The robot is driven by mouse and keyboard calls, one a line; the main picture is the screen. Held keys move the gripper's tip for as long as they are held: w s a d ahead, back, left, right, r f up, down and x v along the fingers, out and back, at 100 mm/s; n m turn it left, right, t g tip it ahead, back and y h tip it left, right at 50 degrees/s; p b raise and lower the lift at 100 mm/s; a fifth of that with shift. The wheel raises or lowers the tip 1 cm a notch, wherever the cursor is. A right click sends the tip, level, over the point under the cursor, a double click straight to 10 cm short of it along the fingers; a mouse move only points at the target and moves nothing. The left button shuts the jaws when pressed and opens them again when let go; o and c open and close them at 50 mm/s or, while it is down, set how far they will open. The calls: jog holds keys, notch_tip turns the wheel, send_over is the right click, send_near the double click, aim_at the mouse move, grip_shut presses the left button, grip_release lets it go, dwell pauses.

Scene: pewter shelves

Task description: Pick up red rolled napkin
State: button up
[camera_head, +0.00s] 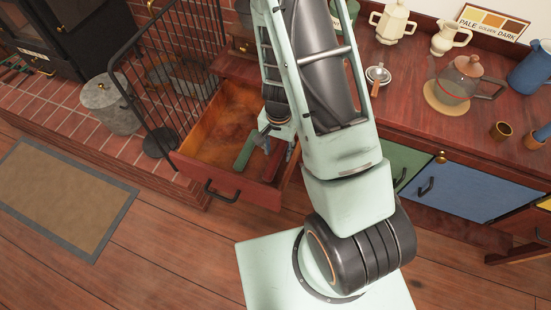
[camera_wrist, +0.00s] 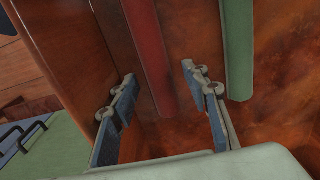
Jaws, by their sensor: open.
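The red rolled napkin (camera_wrist: 148,45) lies lengthwise in the open wooden drawer (camera_head: 207,130), near the drawer's side wall. In the wrist view its near end reaches between my two fingers. My gripper (camera_wrist: 158,75) is open, with one finger on each side of the napkin and visible gaps to both sides. I cannot tell how far the fingertips are above the drawer floor.
A green rolled napkin (camera_wrist: 237,45) lies in the drawer to the right of the red one; the head view also shows it (camera_head: 244,156). A black wire guard (camera_head: 150,75) and a grey bucket (camera_head: 108,105) stand left of the drawer. The counter (camera_head: 425,110) is at right.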

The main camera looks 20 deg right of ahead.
jog(key=shift+c, duration=0.3)
grip_shut()
